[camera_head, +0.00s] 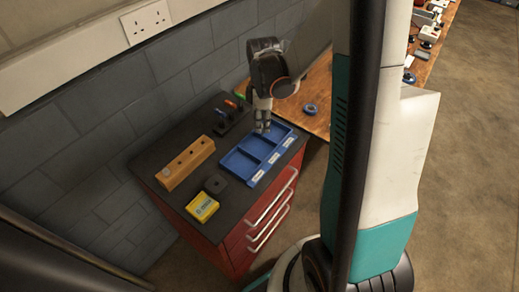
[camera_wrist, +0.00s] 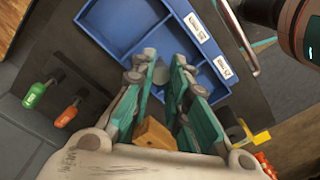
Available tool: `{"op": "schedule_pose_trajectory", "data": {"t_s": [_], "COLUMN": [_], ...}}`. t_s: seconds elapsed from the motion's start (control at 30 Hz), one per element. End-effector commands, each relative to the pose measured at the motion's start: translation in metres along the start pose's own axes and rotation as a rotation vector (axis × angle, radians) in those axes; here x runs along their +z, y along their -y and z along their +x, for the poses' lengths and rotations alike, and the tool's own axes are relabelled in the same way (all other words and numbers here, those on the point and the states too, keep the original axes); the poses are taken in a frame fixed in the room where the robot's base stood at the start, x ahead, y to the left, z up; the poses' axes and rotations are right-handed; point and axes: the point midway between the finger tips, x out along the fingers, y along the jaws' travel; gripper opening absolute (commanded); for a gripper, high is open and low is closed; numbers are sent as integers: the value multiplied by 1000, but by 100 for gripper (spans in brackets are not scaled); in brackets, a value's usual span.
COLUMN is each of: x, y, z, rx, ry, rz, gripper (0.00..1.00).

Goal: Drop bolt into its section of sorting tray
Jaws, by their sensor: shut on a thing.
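The blue sorting tray (camera_head: 229,164) lies on the dark top of a red cabinet, with white labels along its front edge. The tray (camera_wrist: 118,48) fills the upper middle of the wrist view, its labels on the right. My gripper (camera_head: 262,128) points down over the far right section in the head view. In the wrist view my gripper (camera_wrist: 162,70) is shut on a small grey piece, the bolt (camera_wrist: 160,74), between the fingertips. The fingers hide most of the bolt. I cannot tell its height above the tray floor.
A wooden block with holes (camera_head: 186,163), a black square piece (camera_head: 215,184) and a yellow box (camera_head: 202,207) share the red cabinet (camera_head: 238,247) top. Screwdrivers (camera_head: 232,105) stand behind the tray. A wooden bench with a blue ring (camera_head: 310,108) lies beyond. A wall runs behind.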

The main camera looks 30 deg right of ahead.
Motion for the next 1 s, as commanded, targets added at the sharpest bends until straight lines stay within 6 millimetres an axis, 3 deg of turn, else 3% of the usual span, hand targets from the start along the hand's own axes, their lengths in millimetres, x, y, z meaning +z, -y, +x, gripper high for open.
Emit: {"op": "schedule_pose_trajectory", "data": {"t_s": [0.27,0.3,0.4,0.77,1.0], "x": [0,0,0,0,0], "y": [0,0,0,0,0], "z": [3,3,3,1,-24], "rx": [0,0,0,0,0], "ry": [0,0,0,0,0], "rz": [0,0,0,0,0], "gripper": [0,17,38,38,38]}}
